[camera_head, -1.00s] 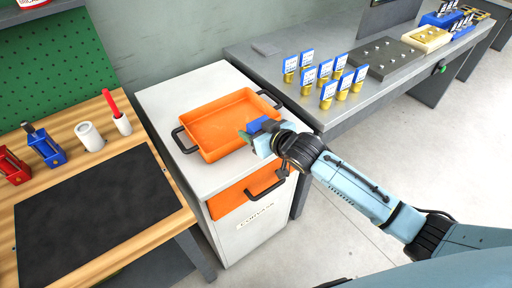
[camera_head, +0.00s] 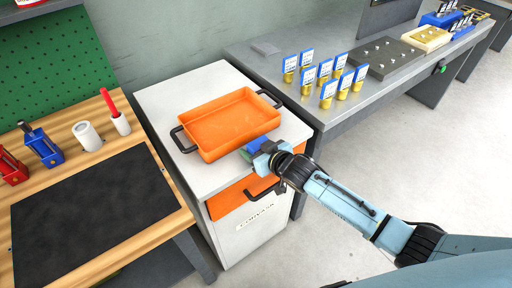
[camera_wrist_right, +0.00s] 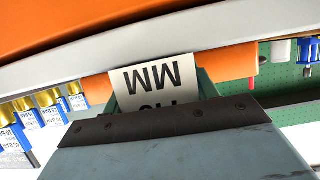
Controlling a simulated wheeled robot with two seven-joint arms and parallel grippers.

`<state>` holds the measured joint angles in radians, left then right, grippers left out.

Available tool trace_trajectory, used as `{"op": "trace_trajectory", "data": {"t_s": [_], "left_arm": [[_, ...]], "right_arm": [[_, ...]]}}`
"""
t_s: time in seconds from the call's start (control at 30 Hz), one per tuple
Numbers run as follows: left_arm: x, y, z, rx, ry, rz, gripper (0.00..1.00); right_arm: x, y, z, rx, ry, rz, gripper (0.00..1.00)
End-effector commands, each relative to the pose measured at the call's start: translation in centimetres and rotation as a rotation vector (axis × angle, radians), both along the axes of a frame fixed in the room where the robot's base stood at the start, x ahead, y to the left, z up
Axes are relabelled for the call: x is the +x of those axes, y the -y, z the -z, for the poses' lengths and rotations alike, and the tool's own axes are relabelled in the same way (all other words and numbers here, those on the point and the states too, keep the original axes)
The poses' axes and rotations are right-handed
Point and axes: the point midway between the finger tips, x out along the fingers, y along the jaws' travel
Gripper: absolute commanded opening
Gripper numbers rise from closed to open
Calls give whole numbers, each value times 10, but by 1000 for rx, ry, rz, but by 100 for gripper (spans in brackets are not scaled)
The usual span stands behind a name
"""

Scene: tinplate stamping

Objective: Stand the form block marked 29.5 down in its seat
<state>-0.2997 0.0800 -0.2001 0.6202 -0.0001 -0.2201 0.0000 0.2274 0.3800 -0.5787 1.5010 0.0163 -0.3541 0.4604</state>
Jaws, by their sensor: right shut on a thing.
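My right gripper (camera_head: 252,149) is shut on a small form block with a blue part (camera_head: 254,144), held at the front right side of the orange tray (camera_head: 190,112). In the right wrist view, a white label (camera_wrist_right: 150,80) shows between the jaws of this gripper (camera_wrist_right: 160,108). It reads "MM" upside down, and a line of characters beside that is cut off by the jaw, so I cannot read the number. I cannot tell whether the block touches the tray or cabinet top. My left gripper is not in view. I cannot make out which seat belongs to the block.
The tray stands on a white cabinet (camera_head: 150,98) with an orange drawer. On the grey table (camera_head: 285,122) at right stand several brass pieces with blue-and-white tags (camera_head: 327,90), a dark plate with pegs (camera_head: 385,62). A wooden bench (camera_head: 75,131) with a black mat is at left.

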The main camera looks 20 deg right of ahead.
Motion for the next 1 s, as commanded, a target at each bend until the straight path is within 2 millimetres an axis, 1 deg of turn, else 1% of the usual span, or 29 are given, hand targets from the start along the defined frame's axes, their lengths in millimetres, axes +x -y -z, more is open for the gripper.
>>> {"op": "trace_trajectory", "data": {"t_s": [0.03,0.17,0.47,0.6,0.63,0.77,0.9,1.0], "left_arm": [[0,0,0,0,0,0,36],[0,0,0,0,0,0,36],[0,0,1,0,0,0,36],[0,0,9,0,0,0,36],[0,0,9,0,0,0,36],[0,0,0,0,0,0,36],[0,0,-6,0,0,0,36],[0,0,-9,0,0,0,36]], "right_arm": [[0,0,1,1,0,0,62],[0,0,0,1,0,0,79],[0,0,1,0,0,0,80],[0,0,3,1,1,-1,80],[-2,0,2,0,0,-1,80],[-24,8,-10,1,-2,-1,80],[-49,27,-24,-2,-3,0,80],[-69,33,-32,-2,-3,-1,80]]}}
